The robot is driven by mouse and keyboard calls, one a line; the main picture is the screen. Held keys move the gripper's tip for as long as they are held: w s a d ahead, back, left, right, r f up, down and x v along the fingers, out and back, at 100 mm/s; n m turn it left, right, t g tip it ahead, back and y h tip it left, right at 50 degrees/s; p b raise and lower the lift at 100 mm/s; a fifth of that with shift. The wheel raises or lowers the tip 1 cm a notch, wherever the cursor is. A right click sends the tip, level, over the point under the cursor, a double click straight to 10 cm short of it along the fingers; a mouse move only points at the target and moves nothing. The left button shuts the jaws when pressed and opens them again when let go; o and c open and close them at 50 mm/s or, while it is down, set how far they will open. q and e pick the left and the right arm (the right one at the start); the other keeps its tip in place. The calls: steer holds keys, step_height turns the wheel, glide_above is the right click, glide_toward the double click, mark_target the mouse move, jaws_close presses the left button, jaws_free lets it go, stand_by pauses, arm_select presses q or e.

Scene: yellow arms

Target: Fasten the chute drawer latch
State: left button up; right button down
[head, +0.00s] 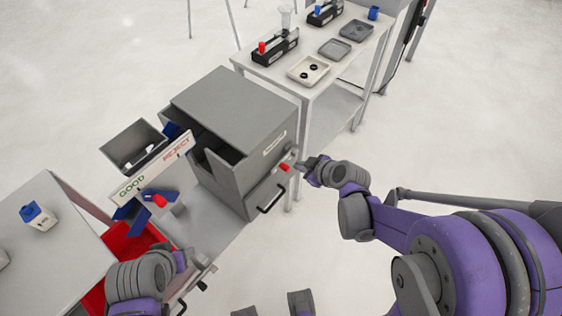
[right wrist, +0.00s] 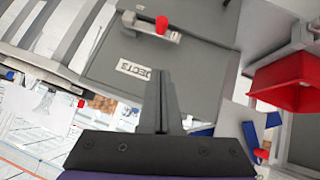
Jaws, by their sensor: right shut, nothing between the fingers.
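The grey chute cabinet (head: 232,108) stands at the centre of the head view. Its front has a pale label, a latch with a red knob (head: 284,167) and a drawer with a black handle (head: 271,199). The red knob (right wrist: 162,25) on a grey latch bar (right wrist: 140,28) also shows in the right wrist view, beyond the fingertips. My right gripper (head: 306,167) is shut and empty, just right of the knob; its closed fingers (right wrist: 162,80) show a gap from the knob. My left gripper (head: 195,268) is low at the left, its fingers unclear.
A sorting sign (head: 152,168) marked GOOD and REJECT stands left of the cabinet, above a red bin (head: 115,248). A white table (head: 290,75) with trays and black devices stands behind. Another table (head: 45,260) is at the left.

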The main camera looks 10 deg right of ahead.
steer(key=shift+s+d, duration=0.1)
glide_above(282, 165)
steer(key=s, duration=0.3)
step_height(282, 165, down, 7)
steer(key=shift+w+d+f+b, duration=0.1)
steer(key=shift+d+f+b, duration=0.25)
steer(key=shift+f, duration=0.55)
steer(key=shift+d+f+b, duration=0.25)
steer(key=shift+d+f, duration=0.05)
steer(key=shift+f, duration=0.6)
steer(key=shift+f, duration=0.1)
